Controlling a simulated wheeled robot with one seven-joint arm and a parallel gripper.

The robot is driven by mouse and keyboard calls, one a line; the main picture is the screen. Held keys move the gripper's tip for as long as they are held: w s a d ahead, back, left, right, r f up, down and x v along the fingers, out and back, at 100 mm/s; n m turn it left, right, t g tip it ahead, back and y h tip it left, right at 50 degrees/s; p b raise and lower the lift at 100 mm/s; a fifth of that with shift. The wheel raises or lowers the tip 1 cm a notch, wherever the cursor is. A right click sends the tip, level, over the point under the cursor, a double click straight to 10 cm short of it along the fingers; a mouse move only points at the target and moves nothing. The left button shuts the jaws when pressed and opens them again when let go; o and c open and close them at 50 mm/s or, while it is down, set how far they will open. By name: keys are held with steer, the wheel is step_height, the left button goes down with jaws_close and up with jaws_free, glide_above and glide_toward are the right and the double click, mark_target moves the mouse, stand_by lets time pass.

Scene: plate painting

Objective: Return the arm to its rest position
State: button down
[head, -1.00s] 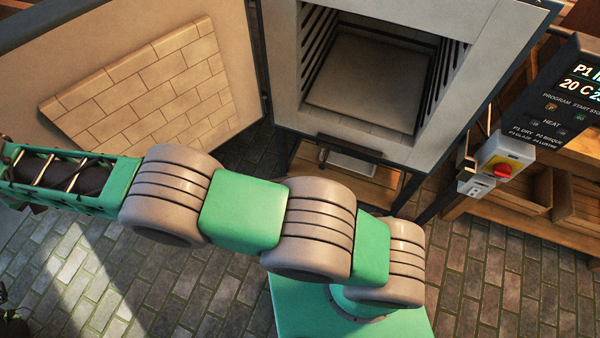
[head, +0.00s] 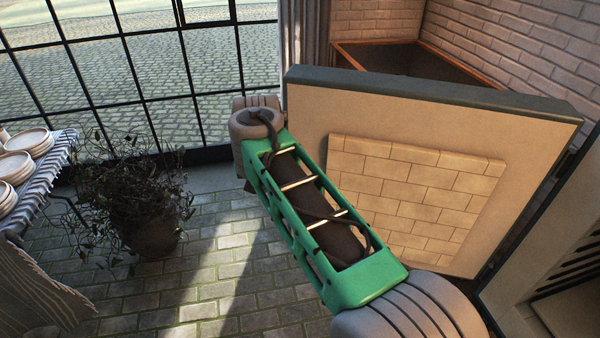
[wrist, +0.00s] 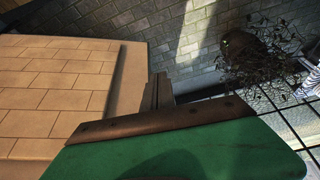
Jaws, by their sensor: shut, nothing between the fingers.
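My arm crosses the head view from the lower right up to the middle, in front of the open kiln door (head: 310,120). My gripper does not show in the head view. In the wrist view my gripper (wrist: 158,88) shows as narrow dark fingers beyond a green housing with a brown edge. The fingers are together, with nothing seen between them. The kiln door's brick lining (wrist: 50,85) fills the left of the wrist view, beside the fingers. I cannot tell the exact gap between them.
The kiln (head: 580,305) is partly in view at the lower right. A leafy potted plant (head: 150,225) stands on the brick floor (head: 235,290). At the left, pale plates (head: 15,167) sit on a cloth-covered table (head: 48,175). Open floor lies between plant and arm.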

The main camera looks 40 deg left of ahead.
steer(key=s+d+f+n+g+h, duration=0.1)
steer(key=s+d+f, duration=0.15)
steer(key=f, duration=0.45)
steer(key=s+d+f+n+h, duration=0.1)
steer(key=d+f, duration=0.2)
steer(key=f, duration=0.3)
steer(key=s+d+f+h, duration=0.2)
steer(key=d+f, duration=0.1)
steer(key=d, duration=0.9)
steer(key=w+d+r+m+g, duration=0.1)
steer(key=w+d+m, duration=0.1)
steer(key=d, duration=1.2)
steer(key=w+d+r+m, duration=0.2)
steer(key=d+m, duration=0.1)
steer(key=d, duration=1.1)
steer(key=w+d+r+m+t, duration=0.1)
steer(key=w+d+r+m, duration=0.1)
steer(key=d, duration=0.6)
steer(key=w+d+r+m+t, duration=0.2)
steer(key=w+d+r+m, duration=0.1)
steer(key=d+r, duration=0.3)
steer(key=shift+w+d+r+m+y, duration=0.15)
steer(key=shift+w+d+m+y, duration=0.15)
steer(key=shift+d+m, duration=0.7)
steer(key=shift+s+d, duration=0.1)
steer(key=shift+d, duration=0.1)
